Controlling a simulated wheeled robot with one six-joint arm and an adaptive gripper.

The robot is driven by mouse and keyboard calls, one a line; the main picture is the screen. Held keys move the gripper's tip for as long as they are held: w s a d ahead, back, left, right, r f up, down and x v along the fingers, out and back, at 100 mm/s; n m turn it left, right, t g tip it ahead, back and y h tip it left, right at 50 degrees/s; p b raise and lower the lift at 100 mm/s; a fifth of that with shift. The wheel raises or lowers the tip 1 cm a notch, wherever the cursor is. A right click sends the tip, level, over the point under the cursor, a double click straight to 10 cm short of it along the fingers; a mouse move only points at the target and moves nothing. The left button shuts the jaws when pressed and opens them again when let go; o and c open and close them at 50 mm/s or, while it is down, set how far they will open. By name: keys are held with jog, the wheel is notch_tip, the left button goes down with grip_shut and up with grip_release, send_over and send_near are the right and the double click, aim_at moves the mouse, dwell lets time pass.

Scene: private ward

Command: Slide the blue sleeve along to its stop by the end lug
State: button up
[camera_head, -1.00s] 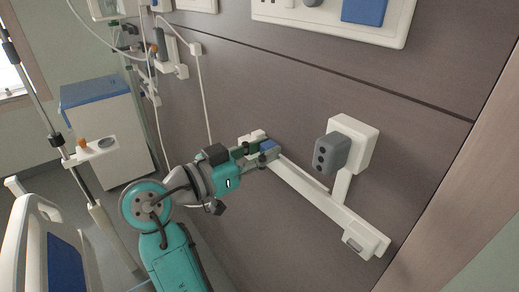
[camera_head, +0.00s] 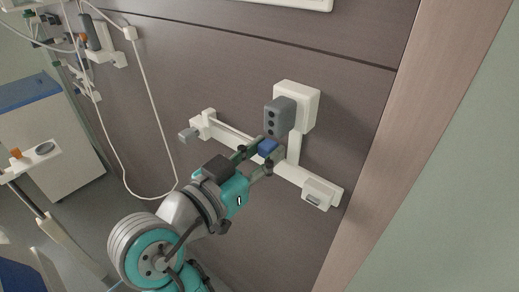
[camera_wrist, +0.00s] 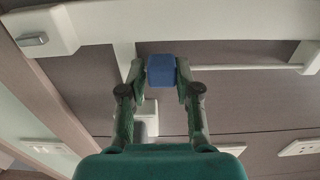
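In the wrist view the blue sleeve (camera_wrist: 161,71) sits between my two fingertips (camera_wrist: 161,78), which press close on both sides. The rail's right end carries a white block with a grey insert (camera_head: 315,196); this block also shows in the wrist view (camera_wrist: 42,32) at left.
A grey box (camera_head: 280,114) on a white wall plate (camera_head: 303,100) stands just above the sleeve. A wooden trim (camera_head: 387,150) edges the wall at right. A white cable (camera_head: 160,130) hangs at left. The rail right of the post is clear.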

jog(key=o, duration=0.3)
jog(key=shift+d, duration=0.1)
jog(key=shift+s, duration=0.1)
jog(key=shift+s+a, duration=0.25)
jog(key=shift+a, duration=0.05)
jog(key=v, duration=1.1)
jog(key=shift+d, duration=0.1)
